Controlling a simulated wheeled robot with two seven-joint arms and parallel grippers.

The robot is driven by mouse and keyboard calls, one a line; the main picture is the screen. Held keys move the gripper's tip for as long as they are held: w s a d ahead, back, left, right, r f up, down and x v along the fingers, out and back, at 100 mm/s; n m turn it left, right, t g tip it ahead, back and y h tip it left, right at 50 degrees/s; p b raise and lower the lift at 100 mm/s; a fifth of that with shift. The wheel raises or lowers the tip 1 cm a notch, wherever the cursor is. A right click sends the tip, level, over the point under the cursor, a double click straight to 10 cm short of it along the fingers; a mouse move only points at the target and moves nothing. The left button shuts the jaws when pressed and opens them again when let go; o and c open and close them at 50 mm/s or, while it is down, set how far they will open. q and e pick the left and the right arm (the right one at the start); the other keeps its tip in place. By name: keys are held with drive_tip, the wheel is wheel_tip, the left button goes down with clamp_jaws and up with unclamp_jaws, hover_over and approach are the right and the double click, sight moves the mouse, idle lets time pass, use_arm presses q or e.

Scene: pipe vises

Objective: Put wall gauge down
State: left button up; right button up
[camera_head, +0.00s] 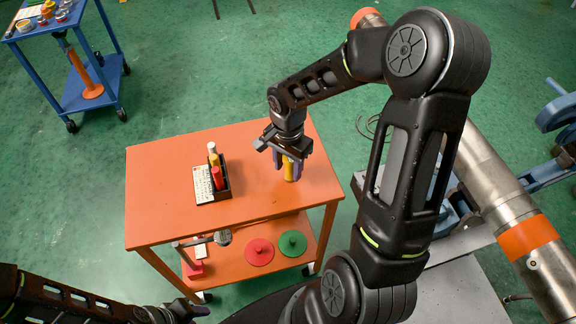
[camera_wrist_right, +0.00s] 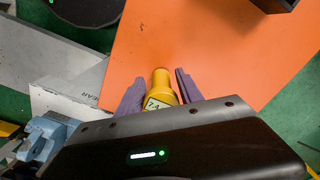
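The wall gauge (camera_head: 289,172) is a yellow, roughly cylindrical piece. It stands at the right part of the orange table top (camera_head: 160,215) and appears to rest on it. My right gripper (camera_head: 287,165) is above the table with its purple fingers on either side of the gauge. In the right wrist view the gauge (camera_wrist_right: 161,88) shows a pale label, and narrow gaps separate it from both fingers (camera_wrist_right: 160,90). The fingers look open around it. My left gripper (camera_head: 185,312) is at the bottom left edge, mostly cut off; its opening is unclear.
A black holder (camera_head: 222,192) with red and yellow pieces stands left of the gauge beside a white printed card (camera_head: 202,183). The lower shelf bears red (camera_head: 259,252) and green (camera_head: 292,243) discs. A blue cart (camera_head: 75,90) stands at upper left. The table's front is clear.

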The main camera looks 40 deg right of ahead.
drive_tip(key=shift+o, duration=1.3)
drive_tip(key=shift+r, duration=0.15)
wheel_tip(320, 180, up, 12)
drive_tip(key=shift+r, duration=0.1)
